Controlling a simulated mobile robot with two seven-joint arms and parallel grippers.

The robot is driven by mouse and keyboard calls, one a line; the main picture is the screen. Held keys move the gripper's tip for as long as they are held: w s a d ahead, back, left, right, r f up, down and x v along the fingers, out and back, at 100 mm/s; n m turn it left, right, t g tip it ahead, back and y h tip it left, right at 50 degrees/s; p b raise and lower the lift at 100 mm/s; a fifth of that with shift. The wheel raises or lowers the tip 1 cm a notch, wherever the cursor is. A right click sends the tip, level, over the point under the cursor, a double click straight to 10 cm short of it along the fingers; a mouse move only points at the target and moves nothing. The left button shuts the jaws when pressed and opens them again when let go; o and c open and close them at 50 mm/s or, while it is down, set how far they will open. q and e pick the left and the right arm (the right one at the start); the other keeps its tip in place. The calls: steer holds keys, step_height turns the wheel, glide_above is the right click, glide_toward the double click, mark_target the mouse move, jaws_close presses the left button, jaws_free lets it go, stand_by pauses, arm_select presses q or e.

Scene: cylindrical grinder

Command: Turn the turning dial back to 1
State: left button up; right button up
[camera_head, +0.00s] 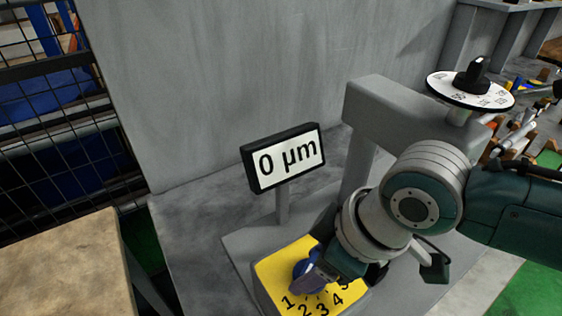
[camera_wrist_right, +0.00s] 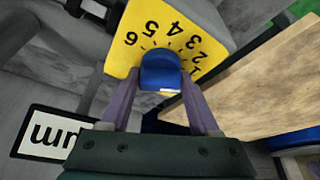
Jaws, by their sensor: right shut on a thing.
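The turning dial is a blue knob (camera_head: 308,272) on a yellow panel (camera_head: 275,272) with black numbers around it. In the head view the numbers 1 to 4 show below and right of it. In the right wrist view the blue knob (camera_wrist_right: 160,66) sits between the two purple-grey fingers of my right gripper (camera_wrist_right: 160,82), which is shut on it. The right gripper (camera_head: 314,276) partly covers the knob in the head view. The number the knob points to cannot be told. My left gripper is not in view.
A small display (camera_head: 284,158) reading "0 µm" stands behind the panel. A white round dial with a black knob (camera_head: 472,88) sits on a grey housing (camera_head: 395,105) at the upper right. A wooden tabletop (camera_head: 65,265) is at the lower left.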

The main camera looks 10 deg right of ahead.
steer(key=shift+a+r+m+t+h+p, duration=0.1)
steer(key=shift+m+t+h+p, duration=0.25)
steer(key=shift+m+p, duration=0.75)
steer(key=o, duration=1.3)
steer(key=shift+p+v, duration=1.2)
steer(key=shift+v, duration=3.7)
steer(key=shift+s, duration=0.1)
